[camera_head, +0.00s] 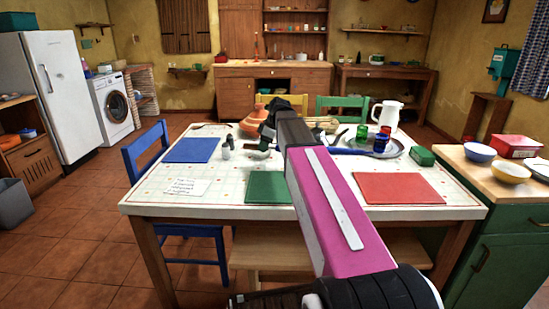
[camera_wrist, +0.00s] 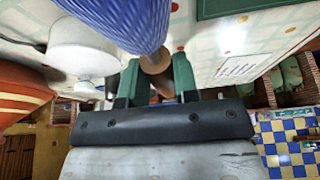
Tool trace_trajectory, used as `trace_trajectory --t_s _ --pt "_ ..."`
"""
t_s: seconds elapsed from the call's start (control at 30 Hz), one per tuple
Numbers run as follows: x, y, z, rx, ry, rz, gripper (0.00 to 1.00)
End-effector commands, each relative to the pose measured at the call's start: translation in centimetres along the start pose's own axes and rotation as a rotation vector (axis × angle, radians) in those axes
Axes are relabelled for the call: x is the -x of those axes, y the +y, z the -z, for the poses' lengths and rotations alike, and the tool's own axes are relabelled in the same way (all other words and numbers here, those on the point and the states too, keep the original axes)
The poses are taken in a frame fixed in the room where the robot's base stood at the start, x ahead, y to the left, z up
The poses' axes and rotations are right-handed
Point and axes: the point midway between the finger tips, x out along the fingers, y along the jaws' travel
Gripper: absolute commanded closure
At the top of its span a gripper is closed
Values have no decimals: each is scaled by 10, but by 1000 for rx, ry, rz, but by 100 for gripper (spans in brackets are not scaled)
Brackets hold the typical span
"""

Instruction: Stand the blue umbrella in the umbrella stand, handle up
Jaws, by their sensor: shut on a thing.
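The blue umbrella (camera_wrist: 125,18) fills the top of the wrist view, with its brown wooden part (camera_wrist: 157,66) between the green fingers of my gripper (camera_wrist: 157,82). My gripper is shut on it. In the head view a blue length of the umbrella (camera_head: 345,151) shows to the right of my arm, lying roughly level over the table, and my arm hides the rest. My gripper is mostly hidden there behind my pink arm link. I cannot make out an umbrella stand for sure in either view.
The white table (camera_head: 140,203) holds blue, green and red mats (camera_head: 398,188), a tray with coloured cups (camera_head: 381,142), a white pitcher (camera_head: 387,115) and an orange pot (camera_head: 252,123). A blue chair (camera_head: 147,150) stands left. A grey bin (camera_head: 14,203) is at far left. The left floor is mostly clear.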

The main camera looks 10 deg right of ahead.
Motion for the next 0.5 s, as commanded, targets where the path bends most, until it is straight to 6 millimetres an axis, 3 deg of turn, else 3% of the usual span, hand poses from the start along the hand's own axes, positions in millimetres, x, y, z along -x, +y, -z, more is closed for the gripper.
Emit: trace_trajectory --t_s 0.2,0.5 --pt "-9 23 -32 -2 -1 0 100" --pt "-21 27 -45 -2 -1 0 100"
